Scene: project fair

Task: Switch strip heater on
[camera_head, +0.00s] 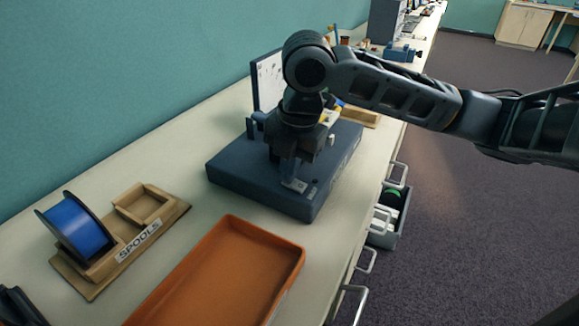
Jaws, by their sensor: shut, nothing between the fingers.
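The strip heater appears to be the dark blue-grey flat box (240,178) on the bench, with a white panel (269,80) standing behind it. A small light-coloured plate (296,186) shows on its top near the front right corner. It may be the switch, but its position cannot be read. My gripper (291,175) is shut and empty, pointing down over that corner with its fingertips right at the plate. Whether they touch it I cannot tell. My gripper and wrist hide the middle of the box top.
An orange tray (293,275) lies in front of the box. A wooden spool holder (91,284) with a blue spool (75,229) stands at left. A drawer (384,238) is open below the bench's right edge. The teal wall runs behind.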

